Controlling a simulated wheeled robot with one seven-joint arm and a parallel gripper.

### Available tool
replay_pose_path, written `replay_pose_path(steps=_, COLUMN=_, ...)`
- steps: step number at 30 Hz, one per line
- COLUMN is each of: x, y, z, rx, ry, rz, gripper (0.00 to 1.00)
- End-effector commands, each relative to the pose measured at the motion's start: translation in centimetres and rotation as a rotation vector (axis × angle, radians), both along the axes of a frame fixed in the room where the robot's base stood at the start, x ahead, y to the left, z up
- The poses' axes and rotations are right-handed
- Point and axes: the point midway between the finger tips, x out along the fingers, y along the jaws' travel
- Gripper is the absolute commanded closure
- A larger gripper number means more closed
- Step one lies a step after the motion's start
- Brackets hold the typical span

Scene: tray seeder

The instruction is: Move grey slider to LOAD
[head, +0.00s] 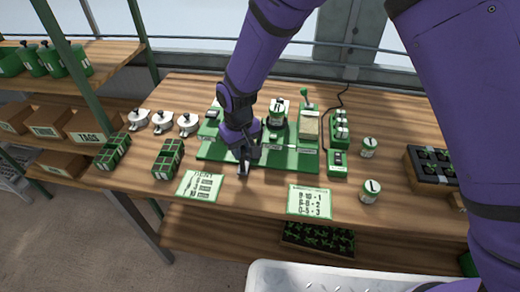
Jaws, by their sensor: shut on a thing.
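The tray seeder (305,160) is a green base plate with several fittings, standing on the wooden bench. My gripper (243,170) is at the plate's front edge, left of its middle, pointing down. It is shut on a small grey part that I take for the grey slider; the fingers and wrist hide most of it. The LOAD mark cannot be read at this size, and my forearm covers part of the plate's left and middle.
Two green cell trays (168,158) and several white-grey lidded pots stand at the left. Two printed cards (309,201) lie at the front. A green control box (339,160), two labelled tins (370,191) and a dark seedling tray (432,170) stand at the right.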

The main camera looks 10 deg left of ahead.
Motion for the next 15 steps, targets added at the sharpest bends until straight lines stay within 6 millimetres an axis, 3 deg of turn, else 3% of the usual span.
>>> replay_pose_path(steps=6, x=0.1, y=1.6, z=0.0, rx=0.001, ry=-0.001, rz=0.000, gripper=1.00)
replay_pose_path(steps=15, x=0.1, y=1.9, z=0.0, rx=0.001, ry=-0.001, rz=-0.001, gripper=1.00)
